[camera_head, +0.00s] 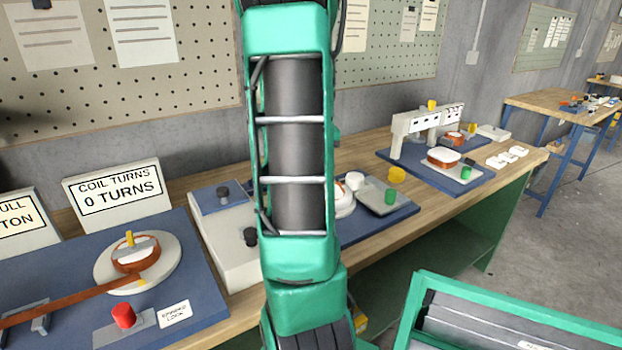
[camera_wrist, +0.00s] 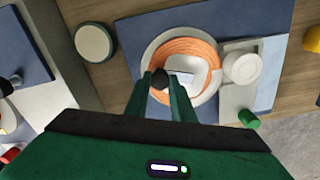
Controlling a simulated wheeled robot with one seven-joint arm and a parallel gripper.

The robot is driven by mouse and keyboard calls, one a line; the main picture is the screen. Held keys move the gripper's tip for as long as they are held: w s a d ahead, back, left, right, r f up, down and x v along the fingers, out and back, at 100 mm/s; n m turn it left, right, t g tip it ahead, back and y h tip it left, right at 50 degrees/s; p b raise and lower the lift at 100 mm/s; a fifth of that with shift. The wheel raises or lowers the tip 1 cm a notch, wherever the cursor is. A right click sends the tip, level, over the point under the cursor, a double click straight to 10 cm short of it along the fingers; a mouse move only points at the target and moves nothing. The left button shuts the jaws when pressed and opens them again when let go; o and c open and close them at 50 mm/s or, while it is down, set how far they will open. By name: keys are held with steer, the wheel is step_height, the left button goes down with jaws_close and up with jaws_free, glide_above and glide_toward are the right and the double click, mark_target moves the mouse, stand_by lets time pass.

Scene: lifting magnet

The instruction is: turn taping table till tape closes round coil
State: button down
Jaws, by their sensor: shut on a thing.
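In the wrist view, my gripper (camera_wrist: 165,82) is shut on a small black knob (camera_wrist: 160,80) over the taping table. The taping table is a round white disc (camera_wrist: 150,54) with an orange-brown coil (camera_wrist: 183,47) lying on it. A white piece lies inside the coil and partly under my fingers. A white tape roll (camera_wrist: 242,67) stands on a grey plate to the right of the disc. In the head view my arm hides my gripper and most of the table. Only the disc's right edge (camera_head: 345,207) and the tape roll (camera_head: 354,181) show. I cannot see whether tape goes round the coil.
A green knob (camera_head: 391,196) and a yellow piece (camera_head: 396,174) are close to the right of the taping table. At left is a winding plate (camera_head: 110,271) with a coil and a sign (camera_head: 118,191) reading "COIL TURNS 0 TURNS". A grey-white box (camera_head: 225,243) stands between.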

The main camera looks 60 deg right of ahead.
steer(key=shift+s, duration=0.2)
steer(key=c, duration=1.5)
jaws_free()
steer(key=shift+w, duration=0.1)
steer(key=shift+c, duration=0.2)
step_height(320, 180, up, 11)
steer(key=shift+f, duration=0.15)
